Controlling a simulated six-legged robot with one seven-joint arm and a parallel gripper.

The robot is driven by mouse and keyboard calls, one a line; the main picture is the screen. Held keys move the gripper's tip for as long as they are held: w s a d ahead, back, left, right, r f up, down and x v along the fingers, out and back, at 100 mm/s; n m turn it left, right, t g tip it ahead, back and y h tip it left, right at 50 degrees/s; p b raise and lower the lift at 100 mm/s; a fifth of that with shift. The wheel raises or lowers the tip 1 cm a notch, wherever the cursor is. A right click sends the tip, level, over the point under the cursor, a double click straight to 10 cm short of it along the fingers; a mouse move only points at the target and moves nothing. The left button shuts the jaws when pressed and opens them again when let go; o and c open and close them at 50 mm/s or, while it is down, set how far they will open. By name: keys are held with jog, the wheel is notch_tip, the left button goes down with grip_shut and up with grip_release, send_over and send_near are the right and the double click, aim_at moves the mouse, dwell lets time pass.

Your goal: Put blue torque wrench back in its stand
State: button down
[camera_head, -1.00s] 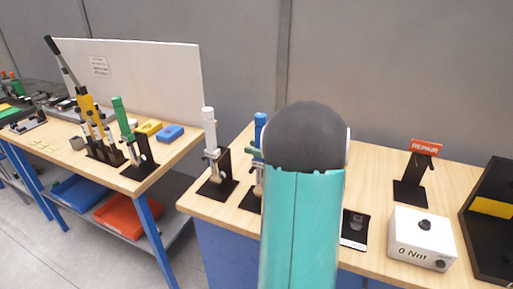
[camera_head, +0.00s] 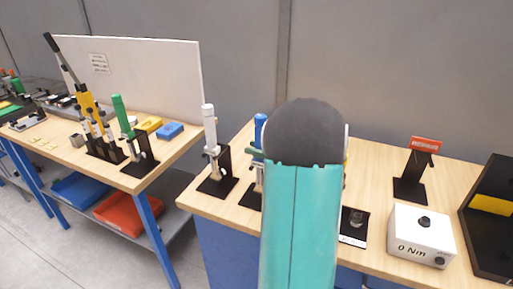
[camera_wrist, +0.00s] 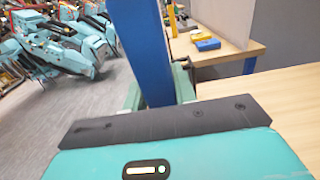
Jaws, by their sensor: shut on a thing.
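The blue torque wrench (camera_head: 260,128) is upright at the front left of the near bench, partly hidden behind my arm. Its blue handle (camera_wrist: 143,45) fills the upper middle of the wrist view. My gripper (camera_wrist: 158,90) is shut on this handle, with a green finger on each side. In the head view only a bit of the green gripper (camera_head: 256,154) shows beside the wrench. A black stand base (camera_head: 251,195) lies below the wrench. My arm hides much of it, so I cannot tell whether the wrench is seated.
A white wrench (camera_head: 210,130) in a black stand is close on the left. A green wrench (camera_head: 121,115) stands on the left bench. A white 0 Nm box (camera_head: 420,236), a REPAIR stand (camera_head: 411,185) and a black bin (camera_head: 485,240) are on the right.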

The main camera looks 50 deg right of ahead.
jog(key=c, duration=1)
grip_release()
jog(key=shift+c, duration=0.2)
jog(key=shift+f, duration=0.15)
jog(key=v, duration=1.3)
jog(key=shift+s+r, duration=0.2)
jog(key=shift+s, duration=0.2)
